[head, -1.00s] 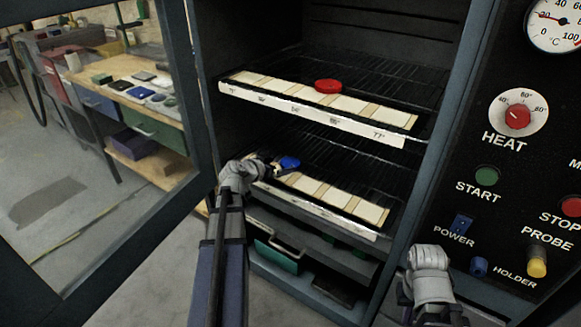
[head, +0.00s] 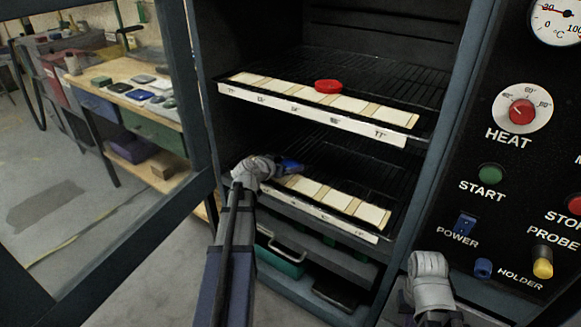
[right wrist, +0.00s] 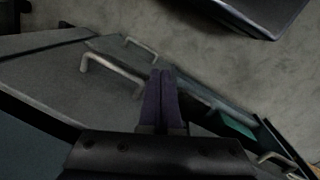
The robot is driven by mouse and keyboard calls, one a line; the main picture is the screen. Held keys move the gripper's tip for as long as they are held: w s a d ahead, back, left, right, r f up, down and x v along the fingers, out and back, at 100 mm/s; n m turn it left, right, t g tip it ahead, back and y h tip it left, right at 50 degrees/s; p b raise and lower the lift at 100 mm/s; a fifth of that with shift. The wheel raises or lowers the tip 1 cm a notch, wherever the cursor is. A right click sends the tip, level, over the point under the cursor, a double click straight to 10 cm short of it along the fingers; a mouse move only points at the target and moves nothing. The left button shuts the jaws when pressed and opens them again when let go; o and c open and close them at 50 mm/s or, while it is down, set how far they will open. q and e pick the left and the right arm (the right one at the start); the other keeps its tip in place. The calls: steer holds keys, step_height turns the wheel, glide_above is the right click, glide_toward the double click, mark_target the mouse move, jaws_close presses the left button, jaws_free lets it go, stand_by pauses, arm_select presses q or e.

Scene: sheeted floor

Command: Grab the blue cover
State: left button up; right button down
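The blue cover (head: 291,166) lies at the left part of the lower shelf (head: 335,199), on or near its row of pale tiles. My left gripper (head: 278,170) reaches in from the left and is right at the blue cover, hiding part of it. Its fingers are too small and hidden to tell whether they are closed on it. My right gripper (right wrist: 160,98) is shut and empty, its two purple fingers together in the right wrist view. In the head view only its pale wrist part shows, in front of the control panel.
A red cover (head: 328,86) sits on the upper shelf (head: 310,114), above my left gripper. The open glass door's frame (head: 186,90) stands left of my left arm. The control panel (head: 510,175) with knobs and buttons is at the right. A workbench (head: 140,100) stands beyond the door.

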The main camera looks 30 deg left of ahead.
mark_target(288, 166)
arm_select(q)
steer(key=c, duration=0.8)
steer(key=shift+c, duration=0.2)
steer(key=shift+r, duration=0.1)
step_height(288, 166, up, 10)
steer(key=p, duration=1)
